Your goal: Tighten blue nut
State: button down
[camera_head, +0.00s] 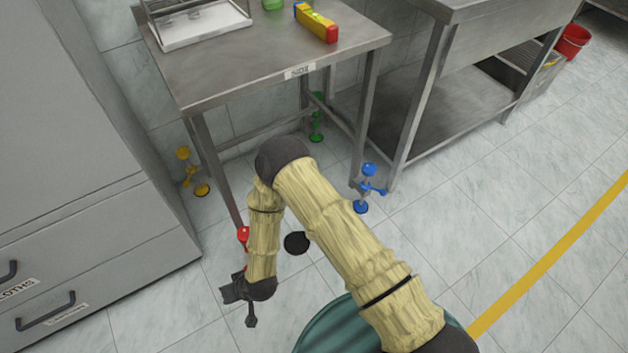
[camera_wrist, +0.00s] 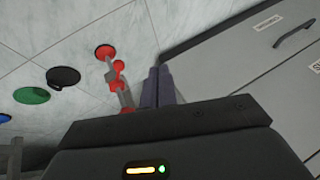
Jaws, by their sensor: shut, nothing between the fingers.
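The blue nut (camera_head: 370,188) is on a small blue fitting at the front right leg of the steel table, with a blue round foot (camera_head: 361,207) on the floor. Only part of a blue disc (camera_wrist: 4,118) shows at the left edge of the wrist view. My gripper (camera_wrist: 157,72) is shut and empty, its two dark fingers side by side. It is low at the front left leg, beside the red fitting (camera_wrist: 117,75) and well left of the blue one. In the head view my gripper (camera_head: 238,290) is small and dark, and my arm partly hides the red fitting (camera_head: 243,235).
The steel table (camera_head: 220,80) also has a yellow fitting (camera_head: 190,172) and a green fitting (camera_head: 317,118). A grey cabinet (camera_head: 90,180) stands close on the left. A second steel table (camera_head: 440,100) stands right of the blue fitting. Open tiled floor lies front right.

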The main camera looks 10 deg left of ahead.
jog(key=w+d+r+m+t+h, duration=0.1)
jog(key=w+d+r+m+h, duration=0.15)
jog(key=w+d+r, duration=1.6)
jog(key=s+d+r+m+h, duration=0.2)
jog(key=s+d+r, duration=0.2)
jog(key=d+r, duration=0.5)
jog(key=s+d+r+m+h, duration=0.1)
jog(key=s+d+r, duration=0.3)
jog(key=d+r, duration=0.4)
jog(key=d+m, duration=0.1)
jog(key=d, duration=0.4)
jog(key=shift+s+d+r+h, duration=0.25)
jog(key=shift+d+r+h, duration=0.05)
jog(key=shift+r+h, duration=0.1)
jog(key=shift+w, duration=0.1)
